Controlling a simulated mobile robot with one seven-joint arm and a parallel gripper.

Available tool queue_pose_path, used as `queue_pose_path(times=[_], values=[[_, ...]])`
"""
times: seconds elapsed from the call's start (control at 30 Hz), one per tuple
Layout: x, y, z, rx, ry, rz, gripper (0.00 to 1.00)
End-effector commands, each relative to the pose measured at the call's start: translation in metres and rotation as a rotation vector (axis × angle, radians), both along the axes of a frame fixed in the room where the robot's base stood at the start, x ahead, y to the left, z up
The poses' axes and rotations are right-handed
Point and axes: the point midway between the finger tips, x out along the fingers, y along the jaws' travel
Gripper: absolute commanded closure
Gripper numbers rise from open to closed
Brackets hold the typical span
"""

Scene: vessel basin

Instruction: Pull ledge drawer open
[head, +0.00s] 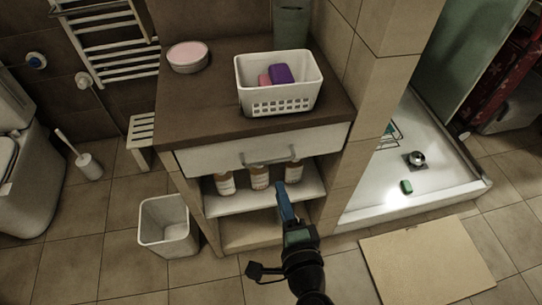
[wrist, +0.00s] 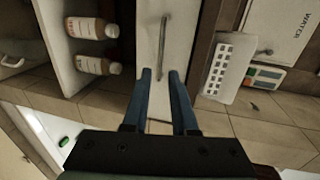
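The ledge drawer has a white front (head: 215,158) under the brown counter top and looks shut. Its grey bar handle (head: 270,157) sits at the middle of the front. In the wrist view the drawer front (wrist: 148,30) runs upright through the middle, with the handle (wrist: 164,40) lengthwise on it. My gripper (head: 282,186) is below and in front of the handle. In the wrist view my gripper (wrist: 161,72) is open, its two blue fingers apart with nothing held. The handle lies beyond the fingertips, roughly in line with the gap; contact cannot be told.
Several brown bottles (head: 259,177) stand on the open shelf (head: 240,202) below the drawer. A white basket (head: 278,104) with soaps and a pink-topped round tub (head: 188,57) sit on the counter. A white bin (head: 168,226) stands at left; a beige mat (head: 425,262) lies right.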

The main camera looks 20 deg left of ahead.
Motion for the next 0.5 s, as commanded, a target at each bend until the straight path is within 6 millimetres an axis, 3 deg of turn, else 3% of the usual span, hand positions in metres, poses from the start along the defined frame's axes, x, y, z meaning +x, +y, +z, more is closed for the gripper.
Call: queue_pose_path(times=[0.3, 0.5], values=[[0.055, 0.037, -0.013, -0.005, -0.004, 0.003, 0.74], [0.079, 0.053, -0.019, -0.004, -0.004, 0.002, 0.74]])
